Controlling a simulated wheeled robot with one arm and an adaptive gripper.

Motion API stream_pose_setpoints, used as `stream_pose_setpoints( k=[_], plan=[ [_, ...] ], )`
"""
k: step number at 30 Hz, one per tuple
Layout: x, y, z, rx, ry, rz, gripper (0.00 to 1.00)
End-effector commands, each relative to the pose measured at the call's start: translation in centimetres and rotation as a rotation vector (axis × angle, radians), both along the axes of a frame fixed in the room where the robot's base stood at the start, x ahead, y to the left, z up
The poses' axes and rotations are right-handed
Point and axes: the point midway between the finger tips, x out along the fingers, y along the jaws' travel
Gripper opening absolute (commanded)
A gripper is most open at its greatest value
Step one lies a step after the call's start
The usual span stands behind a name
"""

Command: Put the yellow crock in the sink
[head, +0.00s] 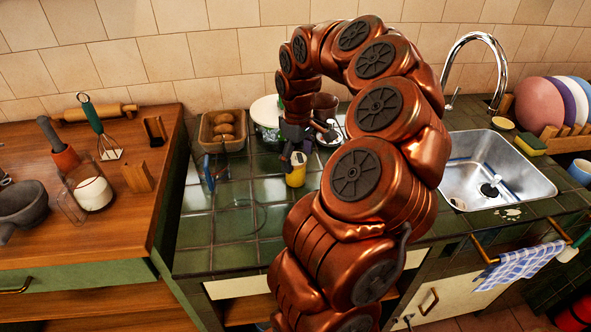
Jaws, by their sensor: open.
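The yellow crock (296,175) stands on the green tiled counter (232,225), left of the sink. My gripper (292,160) is open and points down right above it, with its fingers around or just over the crock's top; I cannot tell whether they touch it. My copper arm arches across the middle of the picture and hides part of the counter to the right of the crock. The steel sink (480,165) is set in the counter at the right and looks empty apart from its drain and a blue-and-white streak.
A basket of brown rolls (222,131), a white pot (265,112) and a dark brown vessel (325,106) stand behind the gripper. A tall faucet (478,38) rises behind the sink. A yellow-green sponge (530,144) and a plate rack (570,142) are on its right.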

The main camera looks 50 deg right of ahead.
Motion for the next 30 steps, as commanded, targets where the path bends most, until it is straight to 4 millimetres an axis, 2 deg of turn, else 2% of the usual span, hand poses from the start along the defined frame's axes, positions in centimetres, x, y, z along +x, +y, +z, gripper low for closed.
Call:
stream_pose_setpoints(
  k=[5,12,20,30],
  plan=[
    [0.1,0.4,-1.5,0.005,0.005,0.004,0.86],
    [0.3,0.5,-4.6,0.005,0.004,0.000,0.86],
    [0.4,0.4,-5.0,0.002,0.001,0.001,0.86],
    [0.4,0.4,-5.0,0.002,0.001,0.001,0.51]
  ],
)
